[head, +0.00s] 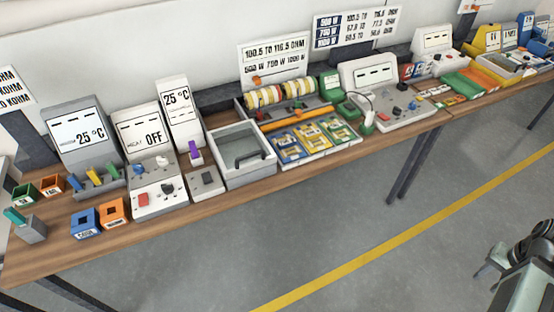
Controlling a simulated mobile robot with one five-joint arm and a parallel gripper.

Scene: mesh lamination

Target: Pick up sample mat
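No single thing is clearly marked as the sample mat. Three flat framed pieces lie side by side at the middle of the bench: a blue one (289,148), a yellow one (315,138) and a green one (339,128). I cannot tell which of these is the mat. Part of my arm with my gripper (494,264) shows at the lower right, over the floor, well apart from the bench. Its fingers are too small and cut off to read.
The long wooden bench (250,207) runs along the wall. A grey open tray (244,158), several display units, yellow rolls (264,97) and blue and orange boxes (115,211) crowd it. The grey floor in front is clear, with a yellow line (400,231).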

